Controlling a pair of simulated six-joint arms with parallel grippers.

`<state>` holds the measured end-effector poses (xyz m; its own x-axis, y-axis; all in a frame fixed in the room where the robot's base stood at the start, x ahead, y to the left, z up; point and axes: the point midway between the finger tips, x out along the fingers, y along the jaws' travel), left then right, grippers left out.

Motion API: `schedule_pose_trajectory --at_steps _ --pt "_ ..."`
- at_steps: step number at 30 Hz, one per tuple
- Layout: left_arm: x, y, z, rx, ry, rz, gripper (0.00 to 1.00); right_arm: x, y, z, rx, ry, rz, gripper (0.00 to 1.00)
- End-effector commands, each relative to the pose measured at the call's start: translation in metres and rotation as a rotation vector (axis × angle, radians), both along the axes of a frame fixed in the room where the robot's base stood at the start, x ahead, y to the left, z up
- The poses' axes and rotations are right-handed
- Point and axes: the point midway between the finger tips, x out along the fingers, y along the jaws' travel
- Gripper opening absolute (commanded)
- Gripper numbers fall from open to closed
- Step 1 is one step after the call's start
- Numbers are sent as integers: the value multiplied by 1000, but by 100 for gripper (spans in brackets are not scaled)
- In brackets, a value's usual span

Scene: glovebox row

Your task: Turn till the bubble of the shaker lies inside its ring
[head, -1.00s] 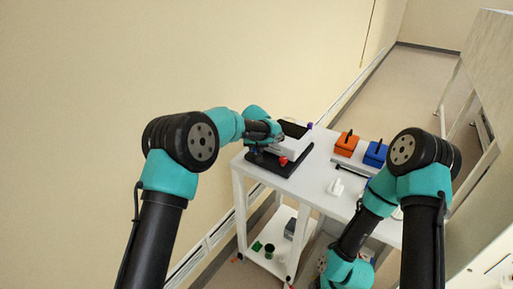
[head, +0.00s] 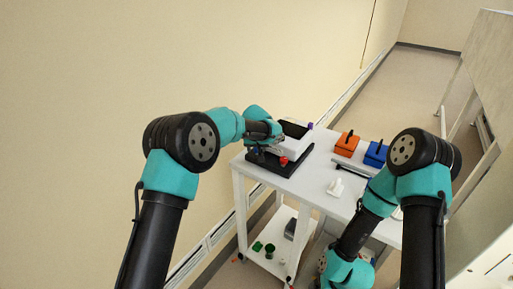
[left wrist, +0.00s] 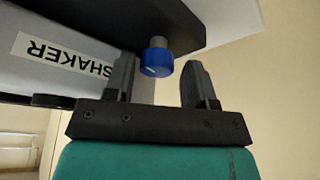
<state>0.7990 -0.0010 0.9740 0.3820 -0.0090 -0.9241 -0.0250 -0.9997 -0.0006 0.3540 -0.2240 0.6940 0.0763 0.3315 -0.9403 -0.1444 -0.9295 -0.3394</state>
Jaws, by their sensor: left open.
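The shaker (head: 297,145) is a white box on a black base (head: 288,168) at the left end of the white table. In the left wrist view its pale side bears a SHAKER label (left wrist: 62,56), upside down. A blue knob (left wrist: 157,64) on a short grey stem sits under the black part of the shaker. My left gripper (left wrist: 160,78) is open, one finger on each side of the blue knob, with a clear gap at the right finger. It also shows beside the shaker in the head view (head: 278,139). A red knob (head: 283,160) is at the shaker's front. The bubble and its ring cannot be made out.
An orange box (head: 346,145) and a blue box (head: 375,153) stand at the back of the table. A small white object (head: 335,188) stands nearer the front. My right arm crosses the table's right part. A lower shelf (head: 262,262) holds small items.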

Motion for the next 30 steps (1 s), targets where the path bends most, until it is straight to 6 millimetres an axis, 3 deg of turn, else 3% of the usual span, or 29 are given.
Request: schedule_pose_trajectory --at_steps 13,30 --pt "0 -4 -1 -3 -3 -50 58 0 0 0 0 0 0 76" --pt "0 -1 0 -3 -2 -341 58 0 0 0 0 0 0 76"
